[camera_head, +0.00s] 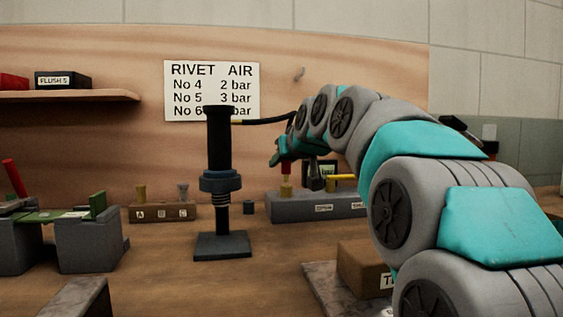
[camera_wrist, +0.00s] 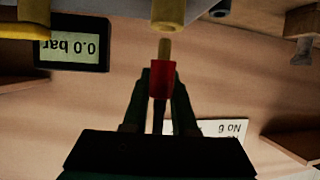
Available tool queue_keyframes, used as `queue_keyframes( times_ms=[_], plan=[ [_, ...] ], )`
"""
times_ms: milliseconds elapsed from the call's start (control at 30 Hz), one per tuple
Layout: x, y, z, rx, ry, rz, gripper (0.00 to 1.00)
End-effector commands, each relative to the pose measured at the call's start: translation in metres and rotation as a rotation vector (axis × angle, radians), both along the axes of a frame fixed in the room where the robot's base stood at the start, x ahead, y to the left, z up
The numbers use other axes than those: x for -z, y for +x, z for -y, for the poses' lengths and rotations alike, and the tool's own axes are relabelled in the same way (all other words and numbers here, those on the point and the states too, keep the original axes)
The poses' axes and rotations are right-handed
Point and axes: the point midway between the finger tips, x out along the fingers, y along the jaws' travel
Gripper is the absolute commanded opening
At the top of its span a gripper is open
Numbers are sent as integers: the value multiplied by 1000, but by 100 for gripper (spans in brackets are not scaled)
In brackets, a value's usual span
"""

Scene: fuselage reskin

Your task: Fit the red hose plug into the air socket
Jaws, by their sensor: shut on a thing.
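My gripper (camera_wrist: 160,96) is shut on the red hose plug (camera_wrist: 162,76), whose narrow brass tip points at the brass air socket (camera_wrist: 168,14) in the wrist view. In the head view the red plug (camera_head: 285,169) is upright just above the brass socket (camera_head: 286,188) on a grey block (camera_head: 290,208). My gripper (camera_head: 277,157) is partly hidden there by my arm.
A gauge (camera_wrist: 72,46) reading 0.0 bar and a yellow lever (camera_head: 342,177) are beside the socket. A dark post tool (camera_head: 219,150) with a hose stands left of my arm. A brown box (camera_head: 360,266) is in front. A rack (camera_head: 160,212) marked A, B, C stands further left.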

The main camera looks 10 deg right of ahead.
Motion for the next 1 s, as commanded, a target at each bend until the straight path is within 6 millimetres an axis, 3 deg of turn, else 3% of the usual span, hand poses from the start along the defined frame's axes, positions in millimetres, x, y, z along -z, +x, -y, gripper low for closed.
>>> queue_keyframes(
  times_ms=[1000],
  plan=[
    [19,0,0,0,0,1,0]
  ],
)
